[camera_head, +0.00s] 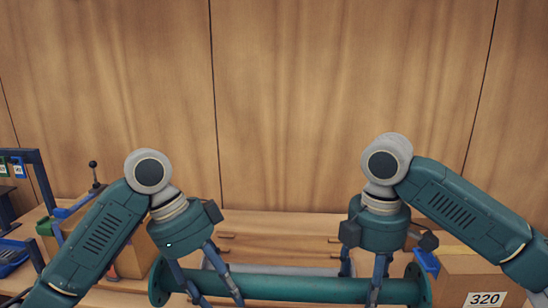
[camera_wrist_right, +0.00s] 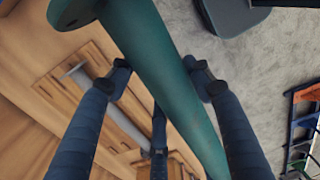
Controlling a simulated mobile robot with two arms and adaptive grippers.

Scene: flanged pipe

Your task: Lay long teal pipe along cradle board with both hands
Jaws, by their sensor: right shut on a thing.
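The long teal pipe (camera_head: 295,288) lies level across the bottom of the head view, with a round flange at each end. In the right wrist view the pipe (camera_wrist_right: 165,65) runs between the fingers of my right gripper (camera_wrist_right: 160,79), which is shut on it. My right gripper (camera_head: 363,278) is near the pipe's right end in the head view. My left gripper (camera_head: 212,287) is at the pipe near its left end; its grip is partly hidden. A wooden board (camera_head: 270,225) lies behind the pipe; I cannot tell whether it is the cradle board.
A grey bar (camera_wrist_right: 118,120) lies on the wood beside the pipe. A cardboard box (camera_head: 465,270) marked 320 stands at the right. Another box (camera_head: 130,255) and blue items are at the left. Grey floor (camera_wrist_right: 255,75) shows past the pipe. A wooden wall (camera_head: 300,100) closes the back.

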